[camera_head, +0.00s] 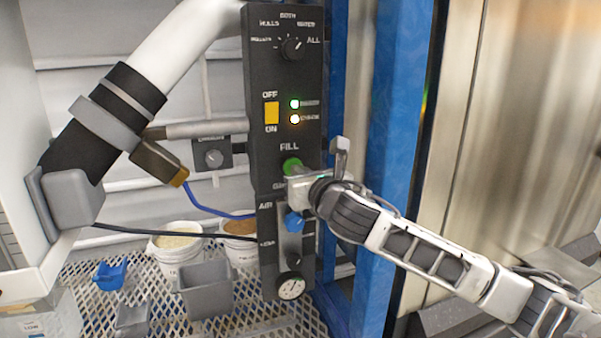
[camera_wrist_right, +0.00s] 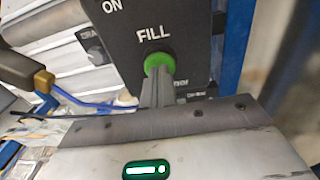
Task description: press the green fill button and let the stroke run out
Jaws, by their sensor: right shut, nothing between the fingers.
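The green fill button (camera_head: 292,166) sits under the word FILL on the dark control panel (camera_head: 285,90). My right gripper (camera_head: 298,176) is shut and empty, its fingertips at the button's lower edge in the head view. In the right wrist view the green button (camera_wrist_right: 158,62) shows just beyond the shut fingertips (camera_wrist_right: 157,78), which cover its lower part. I cannot tell whether they touch it or whether it is pressed in. On the panel, a green lamp (camera_head: 294,104) and an amber lamp (camera_head: 295,119) are lit. My left gripper is not in view.
A yellow OFF/ON switch (camera_head: 271,113) and a rotary selector (camera_head: 292,48) sit above the button. A blue air valve knob (camera_head: 293,222) and a gauge (camera_head: 291,287) are below. Blue posts (camera_head: 395,150) stand right of the panel. White buckets (camera_head: 175,252) and a grey bin (camera_head: 206,289) stand on a mesh shelf.

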